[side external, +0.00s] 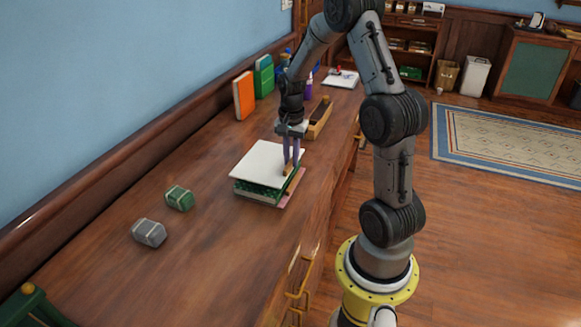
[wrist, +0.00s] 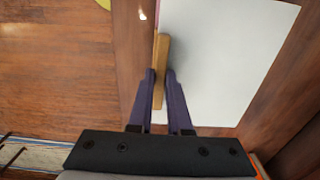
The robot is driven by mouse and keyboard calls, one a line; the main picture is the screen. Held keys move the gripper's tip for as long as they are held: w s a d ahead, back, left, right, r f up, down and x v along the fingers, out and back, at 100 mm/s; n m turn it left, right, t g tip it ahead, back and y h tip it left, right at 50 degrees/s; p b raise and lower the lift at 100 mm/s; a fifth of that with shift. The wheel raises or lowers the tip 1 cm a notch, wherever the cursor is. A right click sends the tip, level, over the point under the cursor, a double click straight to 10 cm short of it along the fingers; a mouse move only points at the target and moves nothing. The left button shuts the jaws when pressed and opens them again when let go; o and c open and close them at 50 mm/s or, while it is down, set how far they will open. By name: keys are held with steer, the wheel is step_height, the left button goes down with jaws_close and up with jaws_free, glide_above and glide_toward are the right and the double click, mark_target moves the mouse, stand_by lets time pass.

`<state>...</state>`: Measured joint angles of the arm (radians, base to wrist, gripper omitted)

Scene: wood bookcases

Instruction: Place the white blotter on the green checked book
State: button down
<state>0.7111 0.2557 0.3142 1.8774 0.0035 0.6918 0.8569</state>
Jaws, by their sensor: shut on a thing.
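The white blotter (side external: 268,160) is a flat white sheet with a tan wooden strip (wrist: 161,55) along one edge. The sheet also shows in the wrist view (wrist: 230,60). It lies over the green checked book (side external: 262,193), roughly level and covering most of its top. I cannot tell whether they touch all over. My gripper (side external: 290,170) points down at the blotter's right edge, its purple fingers shut on the wooden strip; the fingers also show in the wrist view (wrist: 160,75). The green checked book is hidden under the sheet in the wrist view.
A pinkish flat thing (side external: 293,188) shows beneath the book. A green block (side external: 179,198) and a grey block (side external: 149,232) lie at left. Behind are an orange book (side external: 244,96), a green book (side external: 264,77) and a wooden tray (side external: 320,118).

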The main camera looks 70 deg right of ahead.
steer(key=shift+w+d+f, duration=0.1)
steer(key=shift+f, duration=0.8)
steer(key=shift+w+d+f, duration=0.1)
steer(key=shift+f, duration=0.8)
steer(key=shift+f, duration=0.1)
steer(key=c, duration=0.8)
jaws_free()
steer(key=shift+c, duration=0.2)
